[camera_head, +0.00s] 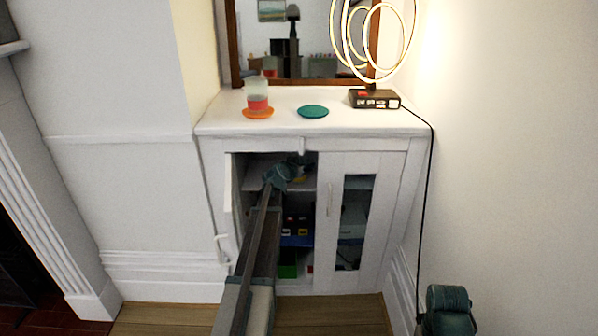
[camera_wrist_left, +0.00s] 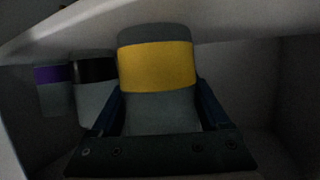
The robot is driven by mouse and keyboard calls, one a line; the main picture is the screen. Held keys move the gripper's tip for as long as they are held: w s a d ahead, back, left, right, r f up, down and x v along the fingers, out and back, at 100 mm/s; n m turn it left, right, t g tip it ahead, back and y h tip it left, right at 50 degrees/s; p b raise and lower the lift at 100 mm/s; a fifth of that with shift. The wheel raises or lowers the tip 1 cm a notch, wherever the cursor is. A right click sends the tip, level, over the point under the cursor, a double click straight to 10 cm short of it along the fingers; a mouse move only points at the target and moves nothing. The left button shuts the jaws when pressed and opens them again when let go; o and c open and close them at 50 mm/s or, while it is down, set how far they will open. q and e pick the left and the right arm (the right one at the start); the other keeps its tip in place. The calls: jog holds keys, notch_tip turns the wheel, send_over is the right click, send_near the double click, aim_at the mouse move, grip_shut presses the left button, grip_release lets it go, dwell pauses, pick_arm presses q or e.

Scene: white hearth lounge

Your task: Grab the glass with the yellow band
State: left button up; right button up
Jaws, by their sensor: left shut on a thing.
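The glass with the yellow band (camera_wrist_left: 158,66) stands upright between the two fingers of my left gripper (camera_wrist_left: 160,112) in the left wrist view. The fingers touch its sides and are shut on it. In the head view my left gripper (camera_head: 284,174) reaches through the open left door into the upper part of the white cabinet. Only a small yellow patch of the glass (camera_head: 299,178) shows there, mostly hidden by the gripper. Part of my right arm shows at the bottom right of the head view; its fingers cannot be made out.
A glass with a purple band (camera_wrist_left: 48,76) and one with a black band (camera_wrist_left: 94,72) stand close left of the held glass. The open cabinet door (camera_head: 231,205) is left of my arm. A red-banded glass (camera_head: 258,101) sits on an orange coaster (camera_head: 258,114) on the cabinet top.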

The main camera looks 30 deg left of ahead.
aim_at(303, 158)
pick_arm(q)
jog(key=shift+r, duration=0.1)
jog(key=shift+r+p, duration=0.55)
jog(key=shift+p, duration=0.1)
notch_tip(303, 158, up, 3)
jog(key=p, duration=0.3)
jog(key=shift+r, duration=0.15)
jog(key=s, duration=0.1)
jog(key=s+d, duration=0.1)
jog(key=shift+s+f, duration=0.3)
jog(key=shift+f, duration=0.05)
jog(key=s+d+r, duration=0.1)
jog(key=s+d, duration=0.3)
jog(key=s, duration=0.8)
jog(key=shift+s+p, duration=0.3)
jog(key=shift+p, duration=0.05)
